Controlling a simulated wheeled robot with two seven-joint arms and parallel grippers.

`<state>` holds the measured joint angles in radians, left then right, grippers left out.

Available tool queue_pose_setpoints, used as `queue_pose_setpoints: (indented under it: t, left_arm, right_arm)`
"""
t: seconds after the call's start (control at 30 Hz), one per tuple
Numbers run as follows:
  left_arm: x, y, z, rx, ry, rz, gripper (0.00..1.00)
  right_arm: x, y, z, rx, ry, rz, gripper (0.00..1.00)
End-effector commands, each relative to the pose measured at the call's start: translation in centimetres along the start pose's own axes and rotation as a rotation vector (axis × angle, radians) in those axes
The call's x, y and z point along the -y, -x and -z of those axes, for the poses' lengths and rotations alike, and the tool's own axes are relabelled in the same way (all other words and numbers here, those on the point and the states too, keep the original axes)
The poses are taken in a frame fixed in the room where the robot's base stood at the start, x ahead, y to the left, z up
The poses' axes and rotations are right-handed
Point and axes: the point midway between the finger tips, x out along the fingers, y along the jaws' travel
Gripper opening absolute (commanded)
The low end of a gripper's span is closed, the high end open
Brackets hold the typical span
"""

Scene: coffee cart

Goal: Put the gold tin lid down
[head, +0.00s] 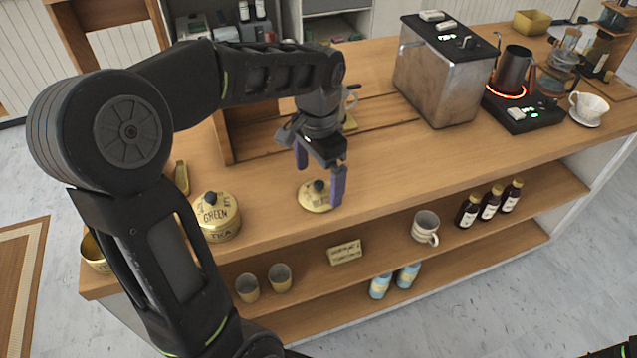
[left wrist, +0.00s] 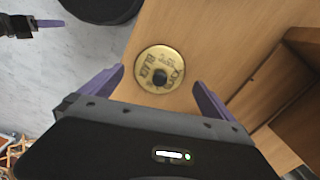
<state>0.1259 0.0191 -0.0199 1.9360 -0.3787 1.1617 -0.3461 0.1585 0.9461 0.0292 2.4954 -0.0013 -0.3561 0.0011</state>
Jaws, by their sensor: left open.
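The gold tin lid (head: 313,198) with a black knob lies on the wooden counter near its front edge. It also shows in the left wrist view (left wrist: 148,62), flat and between the two fingers. My left gripper (head: 320,180) is open just above the lid, with its purple fingers on either side and apart from it in the wrist view. A gold tin marked GREEN TEA (head: 217,222) with a black knob stands to the left on the counter. In the head view the left fingers partly cover the lid.
A metal machine (head: 440,80) and a hot plate with a dark pitcher (head: 513,68) stand at the right. A lower shelf holds cups, a striped mug (head: 425,227) and dark bottles (head: 490,203). The counter right of the lid is clear.

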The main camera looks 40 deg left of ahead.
Motion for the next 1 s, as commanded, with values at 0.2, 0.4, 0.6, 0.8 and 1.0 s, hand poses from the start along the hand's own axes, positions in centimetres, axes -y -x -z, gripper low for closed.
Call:
queue_pose_setpoints:
  t: [0.2, 0.4, 0.6, 0.8, 1.0]
  left_arm:
    - [0.0, 4.8, 0.1, -0.006, 0.0, 0.002, 1.0]
    - [0.0, 8.2, 0.1, -0.003, 0.0, 0.001, 1.0]
    - [0.0, 9.2, 0.0, -0.001, 0.0, 0.0, 1.0]
    - [0.0, 9.2, 0.0, -0.001, 0.0, 0.0, 1.0]
    - [0.0, 9.1, 0.0, -0.001, 0.0, 0.0, 1.0]
  right_arm:
    - [0.0, 0.1, 0.0, 0.0, 0.0, 0.0, 0.36]
    - [0.2, 0.5, 0.0, 0.0, 0.0, 0.0, 0.36]
    - [0.2, 0.5, 0.0, 0.0, 0.0, 0.0, 0.36]
    - [0.2, 0.5, 0.0, 0.0, 0.0, 0.0, 0.36]
    - [0.2, 0.5, 0.0, 0.001, 0.0, 0.0, 0.36]
